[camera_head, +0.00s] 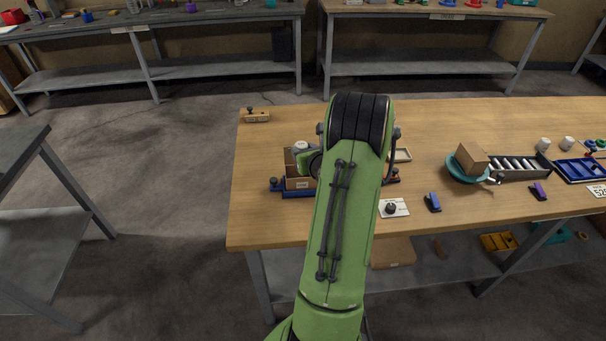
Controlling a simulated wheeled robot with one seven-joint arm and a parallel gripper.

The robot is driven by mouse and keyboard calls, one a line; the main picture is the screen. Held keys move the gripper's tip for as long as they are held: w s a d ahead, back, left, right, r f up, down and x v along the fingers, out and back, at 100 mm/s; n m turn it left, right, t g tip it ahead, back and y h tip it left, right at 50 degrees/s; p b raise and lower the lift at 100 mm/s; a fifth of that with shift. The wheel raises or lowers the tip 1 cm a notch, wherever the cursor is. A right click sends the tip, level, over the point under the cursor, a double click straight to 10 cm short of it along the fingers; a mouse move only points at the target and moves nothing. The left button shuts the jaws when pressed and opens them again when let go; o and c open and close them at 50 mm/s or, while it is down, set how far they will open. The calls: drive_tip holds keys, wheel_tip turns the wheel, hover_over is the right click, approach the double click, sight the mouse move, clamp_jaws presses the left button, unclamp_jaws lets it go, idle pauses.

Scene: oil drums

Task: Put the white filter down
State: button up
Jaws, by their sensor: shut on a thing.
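My green arm reaches over the wooden table, and its wrist bends down behind the forearm. Part of my gripper (305,160) shows just left of the forearm, above a brown box with a blue base; its fingertips are mostly hidden. A small round white thing, seemingly the white filter (300,146), is at the gripper, which is shut on it. I cannot tell whether the filter touches the box. Two similar white cylinders (543,144) and (567,142) stand at the table's right.
The open brown box with its blue base (298,190) is left of my forearm. A white plate with a black knob (393,208) and a blue block (433,202) lie right of it. A teal bowl (462,172) holds a brown box (472,158). The table's left front is clear.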

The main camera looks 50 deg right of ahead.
wheel_tip(320, 180, down, 6)
drive_tip(key=shift+r+b, duration=0.2)
drive_tip(key=shift+b, duration=0.4)
drive_tip(key=shift+f+b, duration=0.45)
drive_tip(key=shift+f, duration=0.15)
